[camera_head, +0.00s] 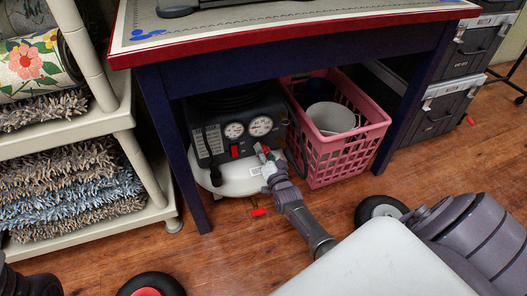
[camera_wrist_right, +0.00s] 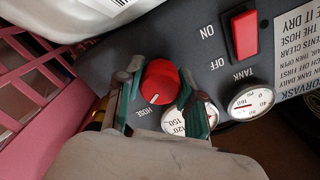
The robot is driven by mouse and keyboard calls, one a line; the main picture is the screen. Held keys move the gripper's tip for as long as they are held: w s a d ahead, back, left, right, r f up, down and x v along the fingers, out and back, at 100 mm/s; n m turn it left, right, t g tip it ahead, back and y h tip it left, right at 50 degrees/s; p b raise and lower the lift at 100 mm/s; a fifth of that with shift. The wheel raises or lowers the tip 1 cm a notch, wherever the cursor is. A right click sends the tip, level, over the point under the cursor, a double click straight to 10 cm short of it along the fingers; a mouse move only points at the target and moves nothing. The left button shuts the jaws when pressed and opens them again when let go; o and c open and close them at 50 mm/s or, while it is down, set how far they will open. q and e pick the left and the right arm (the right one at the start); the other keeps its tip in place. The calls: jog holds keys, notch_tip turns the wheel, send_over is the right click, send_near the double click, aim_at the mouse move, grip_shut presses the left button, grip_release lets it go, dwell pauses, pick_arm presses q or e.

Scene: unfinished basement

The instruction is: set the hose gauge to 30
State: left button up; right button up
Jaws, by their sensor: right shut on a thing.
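The black compressor panel (camera_head: 213,147) under the table carries two round white gauges. In the right wrist view the panel shows a red knob (camera_wrist_right: 160,82) beside the word HOSE. My right gripper (camera_wrist_right: 158,90) is shut on this knob, one finger on each side. The hose gauge (camera_wrist_right: 174,124) is partly hidden behind a finger; 120 and 150 show, but I cannot read its needle. The tank gauge (camera_wrist_right: 250,101) is just right of it. In the head view my right gripper (camera_head: 268,160) is at the panel's lower right. My left gripper is out of view.
A red switch (camera_wrist_right: 244,34) marked ON and OFF sits above the tank gauge. A pink basket (camera_head: 345,150) holding a white bucket (camera_head: 331,119) stands right of the compressor. Blue table legs (camera_head: 176,150) flank the space. A shelf with rugs (camera_head: 70,150) stands left.

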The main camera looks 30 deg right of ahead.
jog(key=o, duration=1.1)
jog(key=shift+o, duration=0.2)
jog(key=shift+s, duration=0.1)
jog(key=v, duration=1.2)
jog(key=shift+f, duration=0.1)
